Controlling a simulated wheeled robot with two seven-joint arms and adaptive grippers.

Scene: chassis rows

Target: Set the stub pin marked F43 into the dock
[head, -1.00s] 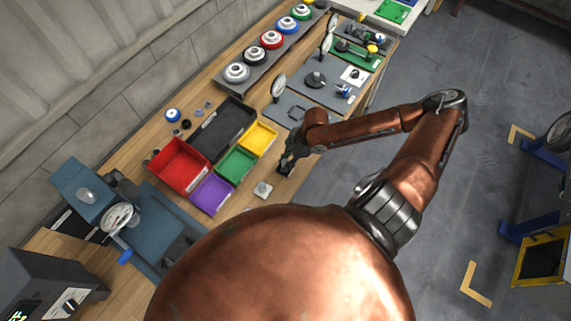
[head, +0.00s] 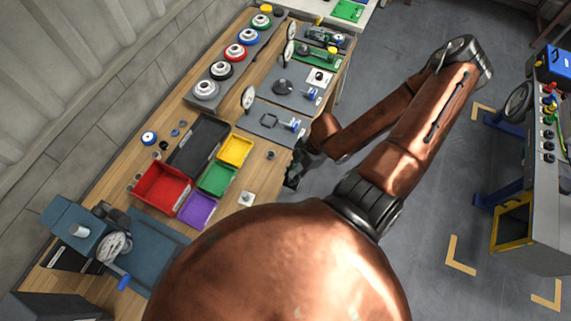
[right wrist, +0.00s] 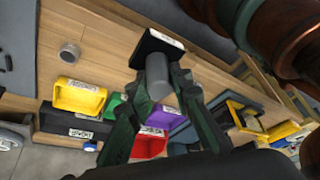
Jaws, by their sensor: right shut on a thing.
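My right gripper (head: 292,177) is at the table's right edge in the head view, where its fingers are small and dark. In the right wrist view my right gripper (right wrist: 162,84) is shut on a grey cylindrical pin (right wrist: 157,70). A dark square piece with a white label (right wrist: 160,42) shows at the pin's far end; its print is too small to read. I cannot tell for sure which fixture is the dock. A pale square block with a round top (head: 247,198) sits near the table edge. My left gripper is not in view.
Red (head: 162,187), purple (head: 197,210), green (head: 217,179) and yellow (head: 235,149) bins stand beside a black tray (head: 199,143). A short grey cylinder (head: 270,155) stands on bare wood. Grey plates with fixtures (head: 268,122) lie farther back. A blue vise-like machine (head: 80,228) is at left.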

